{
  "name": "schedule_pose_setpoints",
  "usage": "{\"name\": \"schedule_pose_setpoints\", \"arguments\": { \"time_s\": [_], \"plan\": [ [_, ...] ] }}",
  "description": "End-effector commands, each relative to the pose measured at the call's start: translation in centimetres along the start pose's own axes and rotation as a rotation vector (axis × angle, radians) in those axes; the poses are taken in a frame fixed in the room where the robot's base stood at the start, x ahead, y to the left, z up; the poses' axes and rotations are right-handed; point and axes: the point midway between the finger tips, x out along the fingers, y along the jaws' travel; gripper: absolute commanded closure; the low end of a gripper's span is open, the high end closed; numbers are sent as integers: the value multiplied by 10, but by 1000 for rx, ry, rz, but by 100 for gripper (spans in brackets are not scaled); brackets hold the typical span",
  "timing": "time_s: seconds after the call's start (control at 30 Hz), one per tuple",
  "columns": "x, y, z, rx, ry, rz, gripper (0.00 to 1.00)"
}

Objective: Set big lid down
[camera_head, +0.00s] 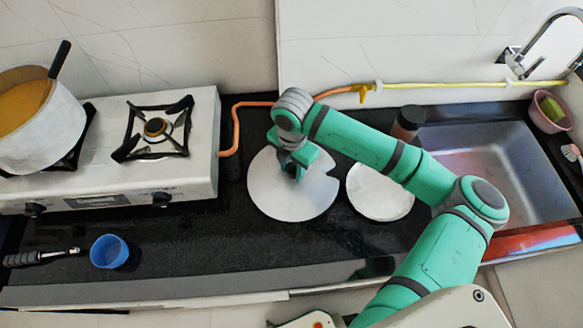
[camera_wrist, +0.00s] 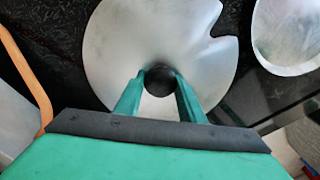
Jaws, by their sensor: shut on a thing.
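The big lid (camera_head: 280,198) is a round, pale metal disc with a notch in its edge. It is over the black counter between the stove and the sink; I cannot tell whether it touches the counter. In the wrist view the lid (camera_wrist: 130,45) fills the upper middle, and its dark knob (camera_wrist: 160,79) sits between my two green fingers. My gripper (camera_wrist: 160,95) is shut on this knob from above. In the head view my gripper (camera_head: 296,170) hides part of the lid's upper middle.
A smaller pale disc (camera_head: 380,192) lies close to the right. The stove (camera_head: 185,170) with a large pot (camera_head: 45,135) stands left. A blue cup (camera_head: 109,251) is at front left. A dark jar (camera_head: 407,122) stands near the sink (camera_head: 500,165).

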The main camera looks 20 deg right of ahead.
Motion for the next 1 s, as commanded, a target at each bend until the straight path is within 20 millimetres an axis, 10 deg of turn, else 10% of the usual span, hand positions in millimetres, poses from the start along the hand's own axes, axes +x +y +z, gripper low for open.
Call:
{"name": "schedule_pose_setpoints", "arguments": {
  "time_s": [0.27, 0.3, 0.37, 0.73, 1.0],
  "plan": [
    [4, 0, 0, 0, -1, 0, 97],
    [4, 0, -1, -1, 0, -1, 55],
    [4, 1, -1, -1, 0, 0, 45],
    [-1, 0, 0, 0, 0, 0, 45],
    [-44, 1, 1, -1, -4, 1, 45]
  ]
}}
